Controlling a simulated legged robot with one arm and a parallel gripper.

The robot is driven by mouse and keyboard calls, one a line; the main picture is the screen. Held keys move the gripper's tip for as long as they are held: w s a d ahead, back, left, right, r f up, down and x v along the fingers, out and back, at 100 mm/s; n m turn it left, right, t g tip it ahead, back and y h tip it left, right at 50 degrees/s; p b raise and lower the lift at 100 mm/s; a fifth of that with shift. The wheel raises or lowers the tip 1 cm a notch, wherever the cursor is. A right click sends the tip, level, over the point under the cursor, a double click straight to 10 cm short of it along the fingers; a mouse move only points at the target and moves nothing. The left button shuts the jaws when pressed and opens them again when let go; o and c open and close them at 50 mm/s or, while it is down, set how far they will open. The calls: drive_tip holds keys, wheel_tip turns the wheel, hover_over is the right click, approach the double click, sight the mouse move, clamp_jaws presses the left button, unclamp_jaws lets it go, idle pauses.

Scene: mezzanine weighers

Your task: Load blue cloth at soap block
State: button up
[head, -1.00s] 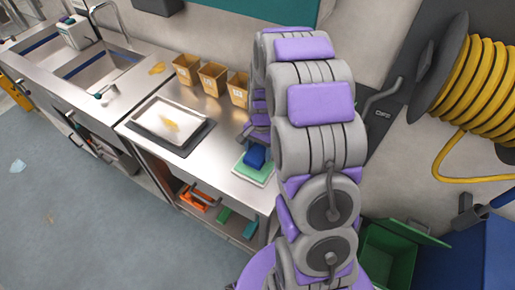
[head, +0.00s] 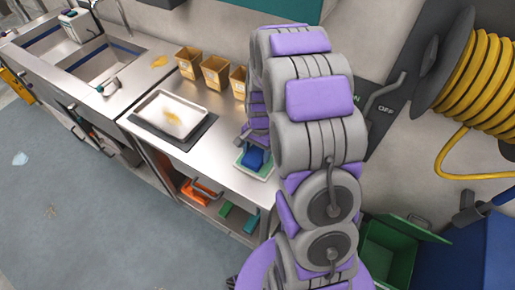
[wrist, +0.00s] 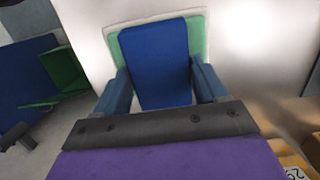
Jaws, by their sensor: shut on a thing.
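The blue cloth (wrist: 158,60) is a folded, flat blue block between the two fingers of my gripper (wrist: 160,84) in the wrist view. The fingers are shut on its sides. In the head view the cloth (head: 257,158) shows at the right end of the steel counter, left of my arm. A pale green piece with a white rim (wrist: 200,30) lies directly beneath it; I cannot tell whether this is the soap block or a tray. In the head view my gripper is mostly hidden behind my arm. Whether the cloth touches the green piece is unclear.
A white tray (head: 150,105) on a dark mat lies to the left on the counter (head: 215,165). Several tan bins (head: 215,72) stand along the wall. Sinks (head: 108,62) are further left. A green bin (head: 385,250) and yellow hose reel (head: 485,90) are at right.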

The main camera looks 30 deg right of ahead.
sight(257, 153)
drive_tip(key=shift+f, duration=0.55)
idle(2.2)
drive_tip(key=shift+r+p, duration=1.7)
drive_tip(key=shift+r, duration=1.9)
